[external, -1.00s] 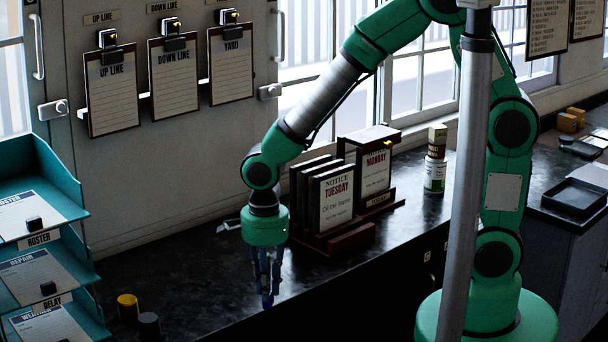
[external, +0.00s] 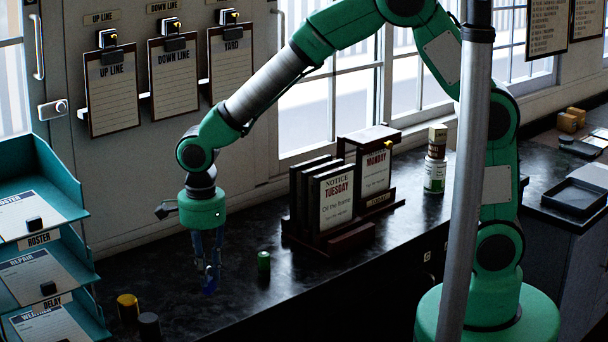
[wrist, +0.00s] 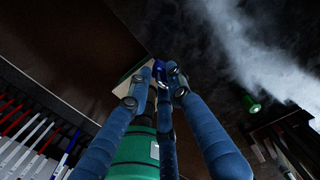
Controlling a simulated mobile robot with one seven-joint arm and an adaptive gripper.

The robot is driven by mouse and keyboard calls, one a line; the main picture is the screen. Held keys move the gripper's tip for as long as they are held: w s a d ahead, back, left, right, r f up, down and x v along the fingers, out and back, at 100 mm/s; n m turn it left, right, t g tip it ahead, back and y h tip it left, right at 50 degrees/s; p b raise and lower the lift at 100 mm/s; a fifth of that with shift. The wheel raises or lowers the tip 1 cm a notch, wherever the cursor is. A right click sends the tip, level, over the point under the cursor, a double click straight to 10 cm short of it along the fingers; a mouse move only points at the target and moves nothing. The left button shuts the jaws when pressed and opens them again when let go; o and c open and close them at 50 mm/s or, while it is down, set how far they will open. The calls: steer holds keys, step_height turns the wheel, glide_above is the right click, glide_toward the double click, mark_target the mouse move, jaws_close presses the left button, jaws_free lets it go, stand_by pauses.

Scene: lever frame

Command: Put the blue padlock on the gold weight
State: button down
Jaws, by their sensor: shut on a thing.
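The blue padlock (external: 209,286) is held between the fingertips of my gripper (external: 208,270), low over the dark counter. In the wrist view the padlock (wrist: 158,68) shows as a small dark blue piece between the fingertips of my gripper (wrist: 157,85), partly hidden by them. The gold weight (external: 128,307) is a short yellow cylinder standing on the counter, to the left of and nearer the camera than my gripper. The padlock and the gold weight are apart.
A dark weight (external: 149,326) stands beside the gold one. A green weight (external: 263,262) stands to the right of my gripper. A rack of notice boards (external: 336,205) is farther right. Teal letter trays (external: 66,190) are at the left. The counter between gripper and gold weight is clear.

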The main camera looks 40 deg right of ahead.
steer(key=shift+m, duration=0.3)
steer(key=w+a, duration=0.1)
steer(key=a+r, duration=0.1)
steer(key=w+a, duration=0.1)
steer(key=a, duration=0.1)
steer(key=shift+w+r, duration=0.25)
steer(key=shift+w, duration=0.1)
steer(key=shift+a, duration=0.1)
steer(key=p, duration=0.3)
glide_toward(125, 301)
steer(key=shift+w, duration=0.1)
steer(key=shift+f, duration=0.15)
steer(key=shift+f, duration=1.65)
steer(key=shift+f, duration=0.1)
